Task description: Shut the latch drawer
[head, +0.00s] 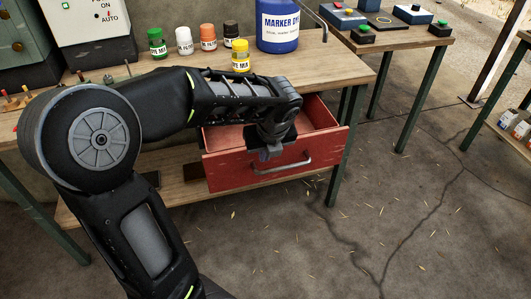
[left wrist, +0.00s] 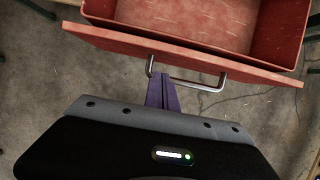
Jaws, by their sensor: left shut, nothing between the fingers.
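The red latch drawer (head: 222,160) hangs under the wooden workbench and is pulled out, its inside visible and empty where I can see it. Its grey bar handle (head: 290,165) is on the front panel. My left gripper (head: 268,152) is shut and empty at the drawer's front, left of the handle's middle. In the left wrist view the shut fingers (left wrist: 163,90) point at the handle (left wrist: 205,88) near its left end, below the drawer front (left wrist: 190,58). I cannot tell whether they touch it. My right gripper is not in view.
The workbench top (head: 330,68) carries several small bottles, a blue marker dye jug (head: 278,28) and a control box (head: 92,22). A lower shelf (head: 115,201) runs beneath. Another table (head: 400,38) with button boxes stands at the back right. The floor in front is clear.

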